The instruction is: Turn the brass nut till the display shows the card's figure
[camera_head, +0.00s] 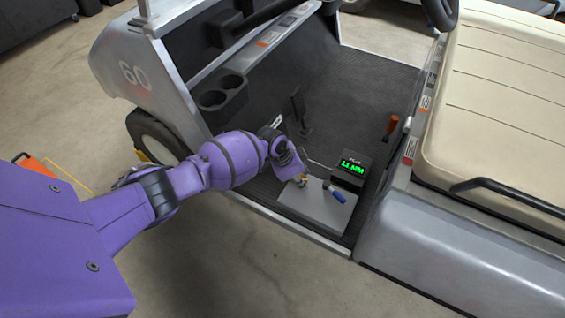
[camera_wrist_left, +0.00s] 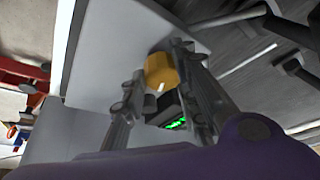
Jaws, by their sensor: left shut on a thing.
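The brass nut (camera_wrist_left: 161,70) shows in the left wrist view as a gold, rounded piece with a pale mark on its near edge. My left gripper (camera_wrist_left: 160,78) is shut on it, one finger on each side. In the head view my left gripper (camera_head: 303,181) reaches down over a light grey plate (camera_head: 318,208) on the cart floor, and mostly hides the nut. The black display box (camera_head: 351,170) stands behind the plate with green digits ending in MM; the exact figure is hard to read. I cannot make out a card with a figure. My right gripper is not in view.
A blue-handled piece (camera_head: 337,197) lies on the plate's right side. A black pedal (camera_head: 298,108) rises beyond the plate, and a red-handled lever (camera_head: 391,126) stands right of the display. The beige seat (camera_head: 500,100) bounds the right; the cup holder (camera_head: 222,93) is at left.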

